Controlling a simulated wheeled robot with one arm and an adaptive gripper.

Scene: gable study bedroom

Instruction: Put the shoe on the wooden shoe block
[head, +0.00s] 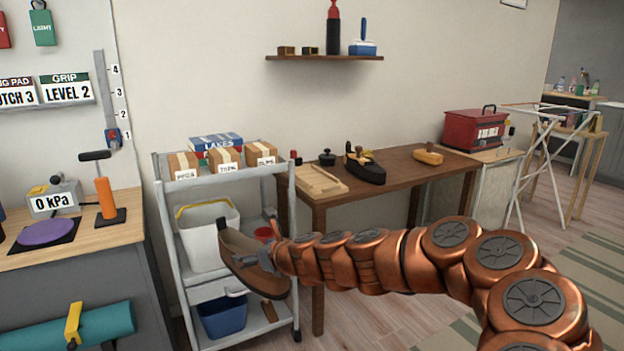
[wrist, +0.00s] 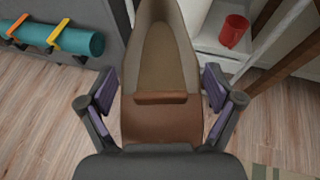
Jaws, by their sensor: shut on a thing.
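My gripper (head: 262,256) is shut on a brown shoe (head: 240,248), held in the air in front of the grey cart.
The cart (head: 172,232) holds boxes, a white bin (head: 208,240), a red cup (head: 264,234) and a blue bin (head: 222,316). A dark hand-plane-like tool (head: 366,172) and a yellowish block (head: 428,156) stand on the workbench. A wall shelf (head: 325,58) hangs above.

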